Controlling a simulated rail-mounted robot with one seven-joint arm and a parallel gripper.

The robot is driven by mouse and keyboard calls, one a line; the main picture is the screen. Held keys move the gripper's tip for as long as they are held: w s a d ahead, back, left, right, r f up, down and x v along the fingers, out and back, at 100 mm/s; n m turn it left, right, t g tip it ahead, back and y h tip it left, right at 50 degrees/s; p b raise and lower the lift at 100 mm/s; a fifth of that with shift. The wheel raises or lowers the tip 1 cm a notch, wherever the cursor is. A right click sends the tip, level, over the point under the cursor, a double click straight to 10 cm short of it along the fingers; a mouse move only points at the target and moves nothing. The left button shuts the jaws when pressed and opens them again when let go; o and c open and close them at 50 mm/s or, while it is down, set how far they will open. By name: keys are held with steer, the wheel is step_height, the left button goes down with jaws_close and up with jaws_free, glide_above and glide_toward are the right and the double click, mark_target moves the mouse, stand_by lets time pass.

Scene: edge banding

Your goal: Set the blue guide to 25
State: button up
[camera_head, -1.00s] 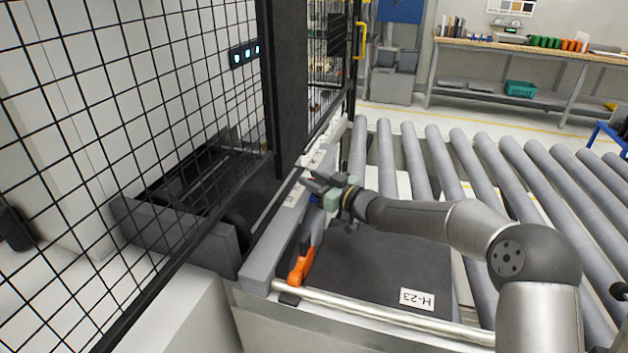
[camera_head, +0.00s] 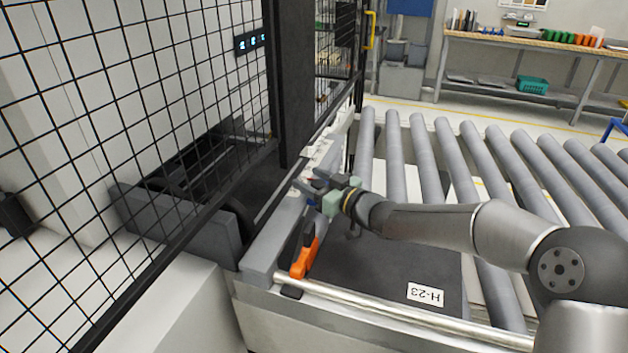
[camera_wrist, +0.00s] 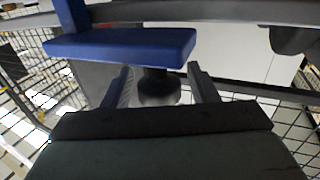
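The blue guide (camera_wrist: 120,46) shows in the wrist view as a flat blue bar with an upright part at its left. A dark round knob (camera_wrist: 158,86) sits below it, between my gripper's two fingers (camera_wrist: 160,88). The fingers are apart, with a narrow gap visible on either side of the knob. In the head view my gripper (camera_head: 318,182) is at the machine's rail beside the fence, and only a small blue patch (camera_head: 311,201) shows beneath it. No scale or number is readable near the guide.
An orange-and-black handled part (camera_head: 304,258) lies nearer on the rail. A dark panel (camera_head: 385,265) with an H-23 label lies to its right. Grey rollers (camera_head: 480,165) fill the right side. A black mesh fence (camera_head: 120,120) stands close at the left.

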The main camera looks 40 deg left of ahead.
steer(key=shift+d, duration=0.1)
steer(key=d+b, duration=0.2)
steer(key=d, duration=1.5)
steer(key=shift+w, duration=0.4)
